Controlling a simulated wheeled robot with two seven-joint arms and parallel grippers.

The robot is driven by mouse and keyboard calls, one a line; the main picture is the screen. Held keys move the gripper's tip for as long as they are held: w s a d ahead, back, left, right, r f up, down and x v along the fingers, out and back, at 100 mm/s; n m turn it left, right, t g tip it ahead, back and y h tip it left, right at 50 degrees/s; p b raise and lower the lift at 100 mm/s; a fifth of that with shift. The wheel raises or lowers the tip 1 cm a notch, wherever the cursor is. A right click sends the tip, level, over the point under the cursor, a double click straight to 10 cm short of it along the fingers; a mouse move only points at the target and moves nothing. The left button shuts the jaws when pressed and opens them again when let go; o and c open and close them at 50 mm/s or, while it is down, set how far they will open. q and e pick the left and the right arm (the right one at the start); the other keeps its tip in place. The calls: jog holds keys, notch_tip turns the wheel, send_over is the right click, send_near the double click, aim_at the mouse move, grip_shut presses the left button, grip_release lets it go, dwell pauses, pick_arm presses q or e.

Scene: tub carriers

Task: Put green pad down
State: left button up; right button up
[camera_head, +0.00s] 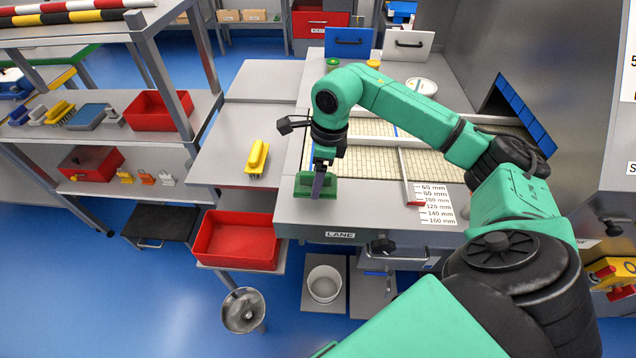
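The green pad (302,188) is at the left front corner of the grey lane bench, above the label reading LANE. My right gripper (319,188) points down at it, with its dark fingers at the middle of the pad. The fingers look closed on the pad's raised part, though they hide some of it. The pad looks level; I cannot tell whether it rests on the bench top or hangs just above it. My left gripper is not in view.
A yellow brush-like block (257,157) stands on the grey side table (224,142). A red tub (238,240) sits below it. The lane's tiled belt (425,165) and a millimetre scale (436,203) lie right of the pad. A white bucket (324,284) stands below the bench.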

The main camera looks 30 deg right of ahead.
notch_tip(320, 180, down, 4)
jog(key=shift+a+p, duration=0.1)
jog(key=shift+p, duration=0.45)
jog(key=shift+s+f, duration=0.1)
jog(key=o, duration=1)
jog(key=shift+r+b, duration=0.35)
jog(key=shift+r, duration=0.1)
jog(key=r, duration=0.3)
jog(key=d+r+b, duration=0.1)
jog(key=r, duration=0.2)
jog(key=r+b, duration=0.1)
jog(key=r, duration=0.3)
jog(key=shift+s+d, duration=0.15)
jog(key=shift+s, duration=0.25)
jog(key=shift+s+r, duration=0.1)
jog(key=shift+r, duration=0.45)
jog(key=shift+d, duration=0.1)
